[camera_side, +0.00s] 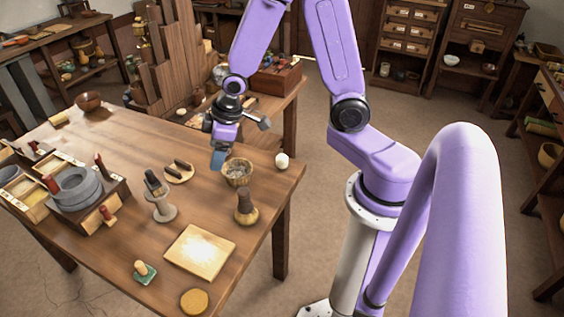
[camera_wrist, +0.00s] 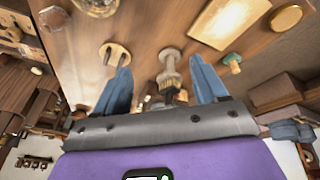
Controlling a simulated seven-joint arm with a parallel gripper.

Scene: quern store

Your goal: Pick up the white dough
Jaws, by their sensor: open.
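The white dough (camera_side: 282,160) appears as a small pale round lump near the right edge of the wooden table (camera_side: 130,236), in the side view. It stands apart, just right of the woven-looking bowl (camera_side: 238,176). My gripper (camera_side: 217,160) is above the table, left of the dough, with the bowl between them in the picture. In the wrist view its two blue fingers are spread wide with nothing held between them. I cannot make out the dough in the wrist view.
Near my gripper are a round plate with dark pieces (camera_side: 180,172), a stone pedestal (camera_side: 164,209) and a brown-necked jar (camera_side: 246,207). A pale board (camera_side: 200,250), a green-based stamp (camera_side: 145,272) and a round disc (camera_side: 194,302) lie nearer. A quern (camera_side: 80,190) stands left.

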